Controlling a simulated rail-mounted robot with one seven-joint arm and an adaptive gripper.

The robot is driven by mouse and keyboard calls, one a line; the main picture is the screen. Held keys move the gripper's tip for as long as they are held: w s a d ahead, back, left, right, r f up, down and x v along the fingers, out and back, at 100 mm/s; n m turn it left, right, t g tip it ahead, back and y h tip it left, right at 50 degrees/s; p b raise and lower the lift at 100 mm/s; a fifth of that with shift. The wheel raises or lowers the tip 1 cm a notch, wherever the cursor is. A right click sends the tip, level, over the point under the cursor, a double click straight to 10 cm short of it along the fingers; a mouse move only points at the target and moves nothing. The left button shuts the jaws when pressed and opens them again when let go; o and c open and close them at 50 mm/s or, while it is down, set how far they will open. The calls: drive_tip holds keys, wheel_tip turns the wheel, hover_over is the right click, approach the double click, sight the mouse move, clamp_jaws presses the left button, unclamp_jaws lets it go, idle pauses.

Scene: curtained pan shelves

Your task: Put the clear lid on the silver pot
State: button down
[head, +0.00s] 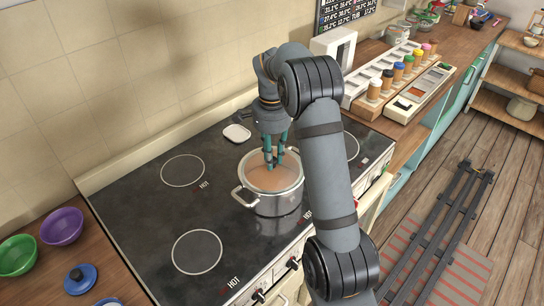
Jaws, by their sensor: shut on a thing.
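The silver pot (278,206) stands on the right part of the black stovetop, with a handle on its left side. The clear lid (268,181) shows as a see-through, brownish disc at the pot's mouth. I cannot tell whether its rim is fully seated. My gripper (274,164) points down over the middle of the pot, with its teal fingers shut on the lid at its centre. The fingers hide the lid's knob, and my arm covers the area right of the pot.
The stovetop (140,225) has free burners at left and front. A small white object (237,133) lies behind the pot. A rack of colored-lid jars (386,85) stands at right.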

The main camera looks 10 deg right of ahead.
drive_tip(key=shift+f, duration=0.1)
drive_tip(key=c, duration=1.5)
unclamp_jaws()
drive_tip(key=shift+o, duration=0.3)
wheel_tip(320, 180, up, 12)
wheel_tip(320, 180, down, 12)
drive_tip(key=shift+r, duration=0.25)
